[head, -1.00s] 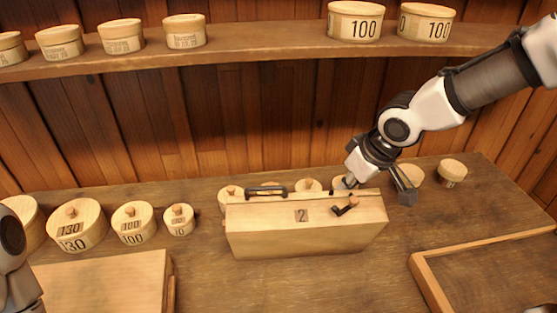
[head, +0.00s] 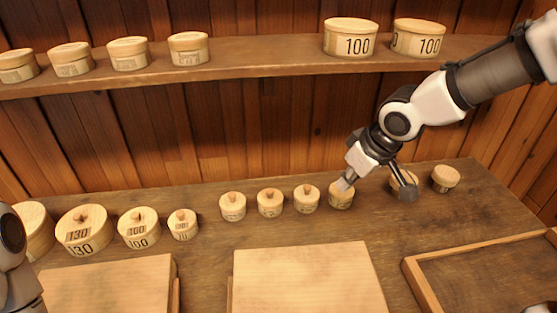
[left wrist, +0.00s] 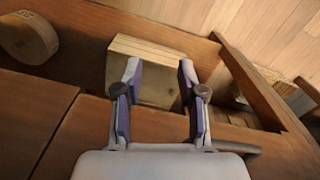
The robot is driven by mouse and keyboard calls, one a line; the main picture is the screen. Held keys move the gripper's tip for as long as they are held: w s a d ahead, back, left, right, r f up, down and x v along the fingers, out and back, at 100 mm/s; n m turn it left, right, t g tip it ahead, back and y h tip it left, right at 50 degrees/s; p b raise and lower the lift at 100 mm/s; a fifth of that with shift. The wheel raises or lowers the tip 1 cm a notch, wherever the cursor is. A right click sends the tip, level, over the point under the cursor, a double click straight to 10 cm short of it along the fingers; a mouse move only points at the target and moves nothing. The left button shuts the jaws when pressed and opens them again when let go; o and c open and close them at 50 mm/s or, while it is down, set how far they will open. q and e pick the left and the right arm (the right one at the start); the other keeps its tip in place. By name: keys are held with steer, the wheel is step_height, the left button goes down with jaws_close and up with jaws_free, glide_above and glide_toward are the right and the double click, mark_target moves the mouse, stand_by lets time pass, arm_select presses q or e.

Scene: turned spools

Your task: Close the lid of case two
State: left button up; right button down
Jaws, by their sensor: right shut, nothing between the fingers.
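Case two (head: 308,280) stands at the front middle of the table in the head view. Its plain light wooden top lies flat and looks shut; the label and handle do not show, and its lower front is cut off by the picture edge. My right gripper (head: 345,185) is shut and empty, behind and above the case's right back corner, in front of a small round box. It is apart from the lid. My left gripper (left wrist: 160,68) shows in the left wrist view with its two fingers apart and a pale wooden block (left wrist: 152,88) beyond them, not held.
Another flat-topped case (head: 105,285) stands at the left. A wooden-rimmed tray (head: 425,285) is at the right. Several small round boxes (head: 270,203) line the table's back, with larger ones (head: 84,230) at left. A shelf (head: 260,62) runs above.

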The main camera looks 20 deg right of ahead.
step_height(320, 180, up, 5)
steer(key=p, duration=0.3)
steer(key=shift+p, duration=0.3)
